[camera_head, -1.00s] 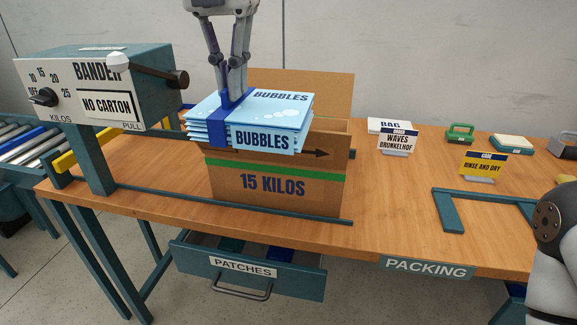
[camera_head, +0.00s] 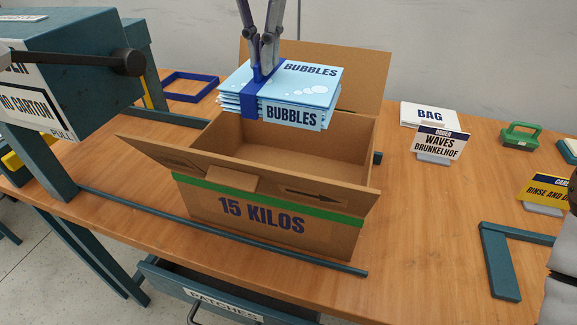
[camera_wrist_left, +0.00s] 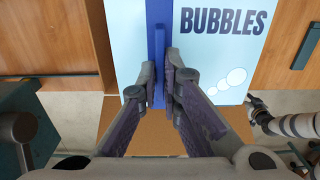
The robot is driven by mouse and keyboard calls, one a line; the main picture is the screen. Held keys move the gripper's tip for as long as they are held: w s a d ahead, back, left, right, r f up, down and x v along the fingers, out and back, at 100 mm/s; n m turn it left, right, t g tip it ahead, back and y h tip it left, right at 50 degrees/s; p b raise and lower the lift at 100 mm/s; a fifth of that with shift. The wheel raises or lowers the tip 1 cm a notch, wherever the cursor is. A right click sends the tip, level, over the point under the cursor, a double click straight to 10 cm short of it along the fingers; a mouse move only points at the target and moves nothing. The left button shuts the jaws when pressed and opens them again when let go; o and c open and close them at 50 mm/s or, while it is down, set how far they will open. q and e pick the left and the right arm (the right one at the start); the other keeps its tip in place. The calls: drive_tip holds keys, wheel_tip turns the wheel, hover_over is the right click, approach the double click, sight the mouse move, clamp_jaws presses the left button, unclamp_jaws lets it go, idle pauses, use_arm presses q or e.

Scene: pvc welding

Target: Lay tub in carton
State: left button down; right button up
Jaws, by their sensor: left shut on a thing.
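A bundle of flat light-blue BUBBLES packs (camera_head: 312,84) is bound with a blue band (camera_head: 249,97). My left gripper (camera_head: 262,74) is shut on the band at the top of the bundle, which hangs about level. The left wrist view shows the fingers (camera_wrist_left: 168,62) closed on the band's raised part. The open brown carton (camera_head: 262,215), marked 15 KILOS, stands below. The bundle appears above its back part, hiding some of the rear rim and back flap; the carton's visible inside is empty. No separate tub is in view.
Low rails (camera_head: 215,232) run along the carton's front and back sides. A BANDER machine (camera_head: 70,75) stands at the left. BAG and WAVES BRUNKELHOF cards (camera_head: 438,143) and a green-handled tool (camera_head: 521,135) are at the right. A blue frame (camera_head: 190,86) lies behind.

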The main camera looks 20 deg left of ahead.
sight(264, 98)
use_arm(q)
wheel_tip(264, 98, down, 19)
drive_tip(key=shift+s+f+b, duration=0.1)
drive_tip(key=shift+b, duration=0.6)
use_arm(e)
drive_tip(key=shift+s+f+g, duration=0.4)
drive_tip(key=shift+s+f, duration=0.55)
drive_tip(key=shift+s, duration=0.15)
use_arm(q)
drive_tip(key=shift+f, duration=0.1)
drive_tip(key=c, duration=1.8)
unclamp_jaws()
wheel_tip(264, 98, up, 12)
drive_tip(key=shift+r, duration=0.1)
use_arm(e)
drive_tip(key=shift+w+r, duration=0.2)
